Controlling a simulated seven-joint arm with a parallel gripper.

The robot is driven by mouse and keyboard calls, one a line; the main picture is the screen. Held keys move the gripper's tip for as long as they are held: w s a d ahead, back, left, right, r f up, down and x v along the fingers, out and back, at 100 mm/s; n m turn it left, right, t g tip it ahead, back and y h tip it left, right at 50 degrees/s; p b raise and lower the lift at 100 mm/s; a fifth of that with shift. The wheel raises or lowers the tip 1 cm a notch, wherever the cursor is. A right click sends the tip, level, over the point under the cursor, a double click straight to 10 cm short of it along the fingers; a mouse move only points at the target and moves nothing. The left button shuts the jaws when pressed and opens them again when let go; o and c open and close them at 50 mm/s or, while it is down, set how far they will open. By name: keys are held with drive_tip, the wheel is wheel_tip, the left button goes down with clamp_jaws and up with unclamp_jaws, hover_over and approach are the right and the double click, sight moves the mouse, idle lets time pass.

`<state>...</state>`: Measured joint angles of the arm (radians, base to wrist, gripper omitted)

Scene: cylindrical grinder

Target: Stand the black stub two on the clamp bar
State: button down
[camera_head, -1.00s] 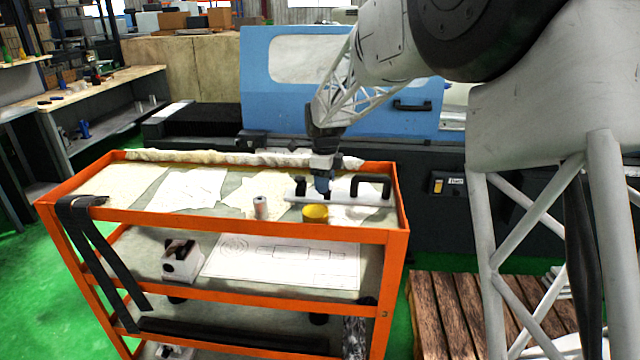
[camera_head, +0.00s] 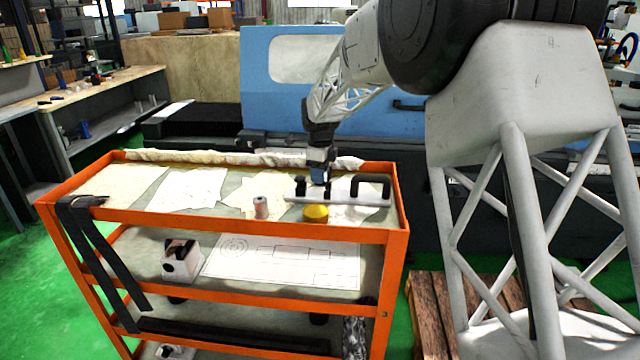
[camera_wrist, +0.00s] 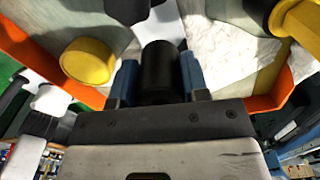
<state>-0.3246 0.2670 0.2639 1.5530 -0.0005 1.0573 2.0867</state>
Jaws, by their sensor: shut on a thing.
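The clamp bar (camera_head: 345,198) is a long white bar on the trolley's top shelf, with a black arched handle (camera_head: 371,180) at its right end. A black stub (camera_head: 300,187) stands at its left part. My gripper (camera_head: 319,182) is over the bar, between that stub and the handle. In the wrist view, my gripper's blue fingers (camera_wrist: 160,85) are shut on a black cylinder, the black stub two (camera_wrist: 159,68). I cannot tell whether the held stub touches the bar. White bar surface (camera_wrist: 167,22) shows just beyond it in the wrist view.
A yellow round piece (camera_head: 316,214) lies just in front of the bar. A small grey and reddish cylinder (camera_head: 261,207) stands left of it. The orange trolley rim (camera_head: 220,221) surrounds the shelf. Paper sheets (camera_head: 187,189) cover its left part. A blue machine (camera_head: 270,95) stands behind.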

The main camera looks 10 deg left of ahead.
sight(320, 195)
drive_tip(key=shift+f, duration=1.65)
drive_tip(key=shift+s+f, duration=0.2)
drive_tip(key=shift+f, duration=1.05)
drive_tip(key=c, duration=0.6)
unclamp_jaws()
drive_tip(key=shift+s, duration=0.1)
drive_tip(key=shift+d, duration=0.1)
drive_tip(key=r, duration=1.4)
drive_tip(key=shift+w+r, duration=0.15)
drive_tip(key=shift+w, duration=0.1)
